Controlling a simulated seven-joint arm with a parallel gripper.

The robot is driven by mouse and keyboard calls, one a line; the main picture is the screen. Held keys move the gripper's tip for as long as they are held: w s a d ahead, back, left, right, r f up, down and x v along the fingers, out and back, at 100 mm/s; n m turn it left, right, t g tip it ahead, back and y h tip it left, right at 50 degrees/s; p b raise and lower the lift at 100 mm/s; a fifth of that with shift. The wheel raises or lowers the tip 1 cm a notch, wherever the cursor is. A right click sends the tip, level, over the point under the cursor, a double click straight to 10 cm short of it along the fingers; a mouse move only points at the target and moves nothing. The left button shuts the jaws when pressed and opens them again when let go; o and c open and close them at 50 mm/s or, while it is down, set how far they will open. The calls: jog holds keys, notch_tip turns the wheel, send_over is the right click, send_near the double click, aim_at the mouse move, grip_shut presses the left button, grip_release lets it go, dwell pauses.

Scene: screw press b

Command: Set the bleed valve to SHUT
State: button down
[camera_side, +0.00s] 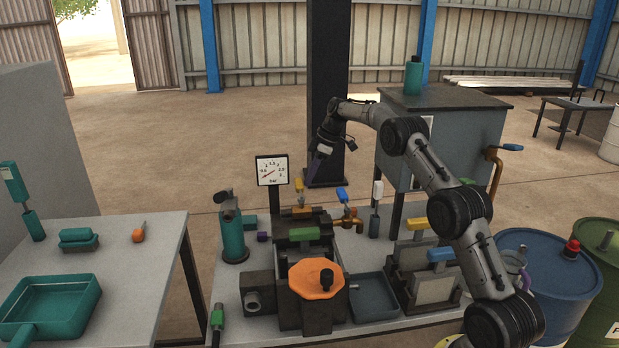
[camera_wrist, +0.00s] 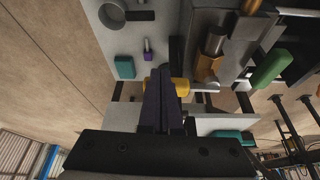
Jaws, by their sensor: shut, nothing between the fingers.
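A small valve with an upright yellow lever (camera_side: 299,188) and a brass body (camera_side: 302,209) stands at the back of the press, right of the gauge. A second tap (camera_side: 348,221) with a blue lever (camera_side: 341,194) is just to its right. No OPEN or SHUT marking is readable, so I cannot tell which is the bleed valve. My gripper (camera_side: 314,176) is shut and empty, above and between the two levers. In the wrist view the closed dark fingers (camera_wrist: 163,88) partly hide a yellow piece (camera_wrist: 181,87); I cannot tell whether they touch it.
The press has an orange handwheel (camera_side: 317,279) and a green handle (camera_side: 304,233). A pressure gauge (camera_side: 272,170) stands behind on the left, and a teal pump-like device (camera_side: 234,238) at left. A grey tray (camera_side: 374,297) lies right of the press. A tank (camera_side: 445,130) stands behind.

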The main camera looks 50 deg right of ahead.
jog(key=s+d+r, duration=0.5)
jog(key=r, duration=0.4)
jog(key=shift+s+r, duration=0.15)
jog(key=shift+s, duration=0.1)
jog(key=shift+d, duration=0.1)
